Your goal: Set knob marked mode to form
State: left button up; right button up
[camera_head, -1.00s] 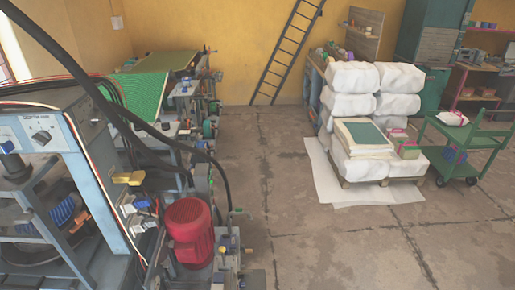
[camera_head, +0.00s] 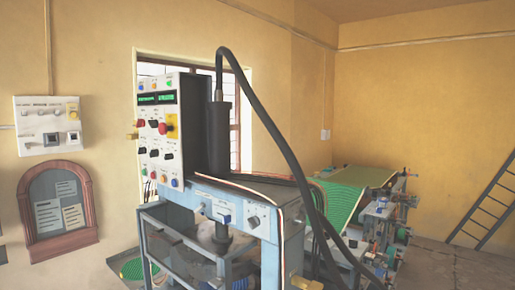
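The plate press (camera_head: 235,190) stands in the middle of the head view. A single knob (camera_head: 253,221) sits on the press's blue-grey front beam, beside a blue-and-white part (camera_head: 223,212). Neither gripper is in view.
A white wall panel (camera_head: 48,125) with small controls hangs at the left, above an arched wooden board (camera_head: 59,210). A thick black hose (camera_head: 275,120) arches over the press. A green-topped table (camera_head: 340,200) and a ladder (camera_head: 487,208) stand to the right.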

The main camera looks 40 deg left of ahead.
aim_at(153, 124)
jog(key=u, duration=1.95)
